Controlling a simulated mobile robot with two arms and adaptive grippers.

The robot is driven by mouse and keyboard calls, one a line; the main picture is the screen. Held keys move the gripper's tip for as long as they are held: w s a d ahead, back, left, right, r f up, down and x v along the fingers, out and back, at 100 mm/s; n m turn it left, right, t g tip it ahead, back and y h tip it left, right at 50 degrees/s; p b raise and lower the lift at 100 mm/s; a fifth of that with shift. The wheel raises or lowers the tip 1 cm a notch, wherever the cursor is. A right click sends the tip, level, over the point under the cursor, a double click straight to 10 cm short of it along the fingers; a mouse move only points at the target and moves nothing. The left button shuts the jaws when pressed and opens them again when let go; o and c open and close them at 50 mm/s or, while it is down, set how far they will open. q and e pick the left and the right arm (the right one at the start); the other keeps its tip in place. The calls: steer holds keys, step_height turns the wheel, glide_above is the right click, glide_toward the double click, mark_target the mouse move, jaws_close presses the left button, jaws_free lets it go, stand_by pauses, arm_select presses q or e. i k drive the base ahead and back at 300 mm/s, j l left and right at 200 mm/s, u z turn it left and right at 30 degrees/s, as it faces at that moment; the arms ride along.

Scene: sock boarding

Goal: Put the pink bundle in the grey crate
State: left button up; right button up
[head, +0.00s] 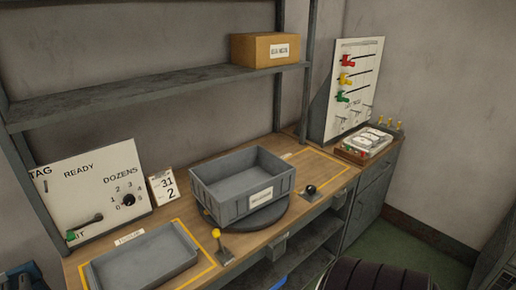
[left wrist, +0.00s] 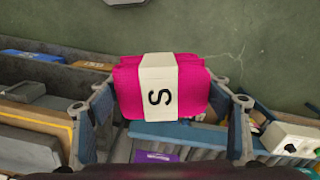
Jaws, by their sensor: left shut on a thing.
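The pink bundle (left wrist: 194,92) shows in the left wrist view, with a white paper band marked S around its middle. My left gripper (left wrist: 163,105) is shut on it, one finger at each side, and holds it up over the floor side of the bench. The bundle does not show in the head view. The grey crate (head: 226,207) stands on a dark round turntable in the middle of the bench in the head view. It has a white label on its front, and its visible inside is empty. My right gripper is in neither view.
A shallow grey tray (head: 143,262) lies inside a yellow outline at the front left. A small yellow-knobbed lever (head: 216,234) and a black knob (head: 310,189) stand near the crate. A shelf (head: 150,91) with a cardboard box (head: 264,50) hangs above the bench.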

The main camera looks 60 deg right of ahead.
mark_target(242, 181)
steer(key=k+l+z, duration=0.2)
steer(key=l, duration=0.95)
steer(key=l+z, duration=0.25)
steer(key=l, duration=0.9)
